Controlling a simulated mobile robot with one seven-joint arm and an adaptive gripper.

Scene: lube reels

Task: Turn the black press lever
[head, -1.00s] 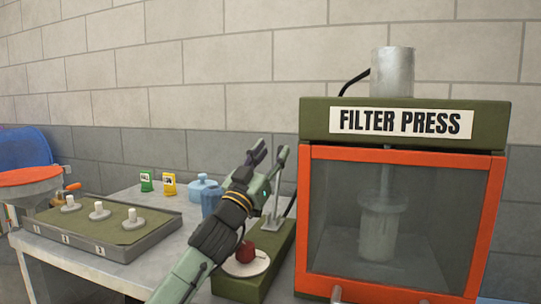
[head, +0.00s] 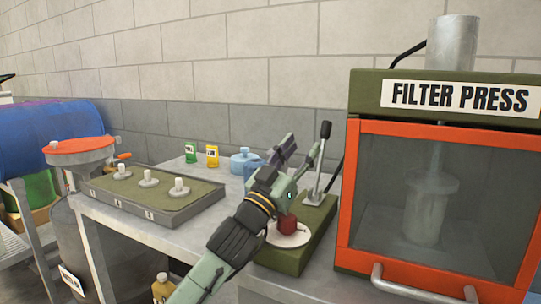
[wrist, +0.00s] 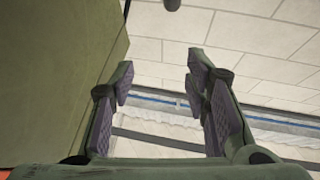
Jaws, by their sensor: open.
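The black press lever (head: 325,131) is a black knob on a slim metal rod, standing on a green base left of the filter press. The rod leans slightly right at the top, and its middle is partly behind my gripper. My gripper (head: 302,149) is open and empty, just left of the lever in the head view, its fingers pointing up. In the wrist view my gripper (wrist: 160,82) has its two padded fingers spread with nothing between them. A dark round end (wrist: 172,4) at the top edge is probably the lever's knob, beyond the fingertips.
The filter press (head: 445,190), with an orange-framed window, stands close right of the lever. A red piece (head: 287,224) on a white disc (head: 289,239) sits on the green base below my gripper. A tray (head: 140,213) with several white pegs lies left.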

